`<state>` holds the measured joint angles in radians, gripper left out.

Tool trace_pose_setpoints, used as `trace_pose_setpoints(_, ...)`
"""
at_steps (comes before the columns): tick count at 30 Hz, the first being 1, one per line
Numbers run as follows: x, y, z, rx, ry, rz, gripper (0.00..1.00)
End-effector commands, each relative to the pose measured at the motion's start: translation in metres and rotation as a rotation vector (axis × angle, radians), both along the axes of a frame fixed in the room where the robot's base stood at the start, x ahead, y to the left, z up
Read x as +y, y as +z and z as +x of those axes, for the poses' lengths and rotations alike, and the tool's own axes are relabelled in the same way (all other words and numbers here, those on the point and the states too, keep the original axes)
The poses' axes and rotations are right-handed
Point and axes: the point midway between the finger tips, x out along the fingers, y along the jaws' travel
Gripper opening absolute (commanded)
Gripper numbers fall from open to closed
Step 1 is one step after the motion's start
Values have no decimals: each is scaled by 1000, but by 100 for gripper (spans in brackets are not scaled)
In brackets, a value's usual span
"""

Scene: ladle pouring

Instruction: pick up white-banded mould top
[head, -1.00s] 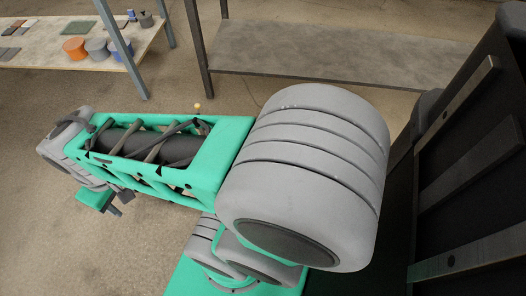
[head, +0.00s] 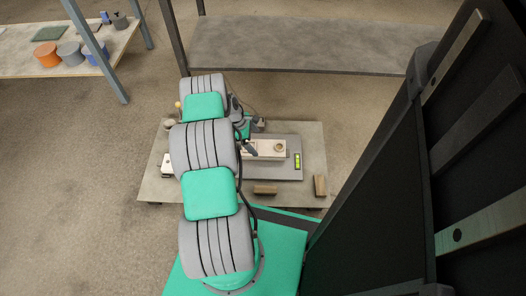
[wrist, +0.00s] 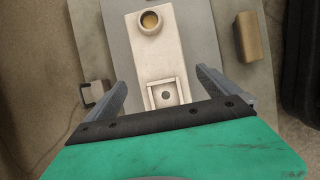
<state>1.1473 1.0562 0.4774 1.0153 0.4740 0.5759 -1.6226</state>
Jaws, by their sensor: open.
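My gripper (wrist: 161,80) is open and empty in the wrist view, its two grey fingers spread over a pale block (wrist: 154,50). The block has a round cup (wrist: 149,22) at its far end and a square white-edged frame with a small hole (wrist: 165,95) nearer the fingers. In the head view the block (head: 266,150) lies on a grey plate (head: 285,175), partly hidden by my arm. A small grey-and-dark piece with a light face (wrist: 94,92) sits beside the left finger. I cannot tell which piece is the white-banded mould top.
The low table (head: 155,190) also bears two brown blocks (head: 265,190) (head: 319,186), a yellow-green vial (head: 297,160) and a white piece (head: 167,164) left of my arm. A bench with coloured pots (head: 20,70) and a grey shelf (head: 300,45) stand further back.

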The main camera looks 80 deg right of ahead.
Motion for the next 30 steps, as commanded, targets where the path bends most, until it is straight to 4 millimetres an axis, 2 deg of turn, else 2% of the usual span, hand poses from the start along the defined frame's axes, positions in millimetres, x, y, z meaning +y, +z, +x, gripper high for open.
trace_pose_setpoints(3,-2,-19,-9,4,1,2,100)
trace_pose_setpoints(8,-4,-36,-15,2,1,1,100)
trace_pose_setpoints(12,-6,-62,-26,2,-1,2,100)
trace_pose_setpoints(15,-9,-72,-31,1,0,1,100)
trace_pose_setpoints(21,-9,-70,-31,1,2,1,100)
trace_pose_setpoints(30,-9,-70,-31,1,1,1,76)
